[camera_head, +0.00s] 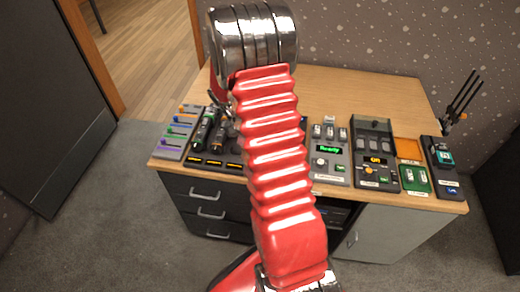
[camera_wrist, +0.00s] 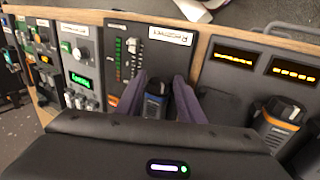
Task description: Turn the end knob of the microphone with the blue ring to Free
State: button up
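The microphone with the blue ring (camera_wrist: 155,98) is a dark body with a blue band in the wrist view. It sits between the two fingers of my gripper (camera_wrist: 158,97), which press close on both sides. It hangs in front of a dark panel with a green meter (camera_wrist: 126,58). The end knob's marking is too small to read. In the head view my red arm hides the gripper and this microphone. A microphone with an orange ring (camera_wrist: 281,119) lies at right in the wrist view; beside it in the head view is one with a green ring (camera_head: 203,130).
The microphone dock has orange displays (camera_wrist: 232,55). A panel with a green "Ready" display (camera_head: 329,149) and other control panels (camera_head: 377,143) line the wooden desk (camera_head: 345,88). A fader panel (camera_head: 176,135) is at its left end. The desk's back is clear.

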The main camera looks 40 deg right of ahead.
jog(key=shift+o, duration=1.4)
jog(key=v, duration=1.3)
jog(key=shift+w+r, duration=0.15)
jog(key=shift+r, duration=0.15)
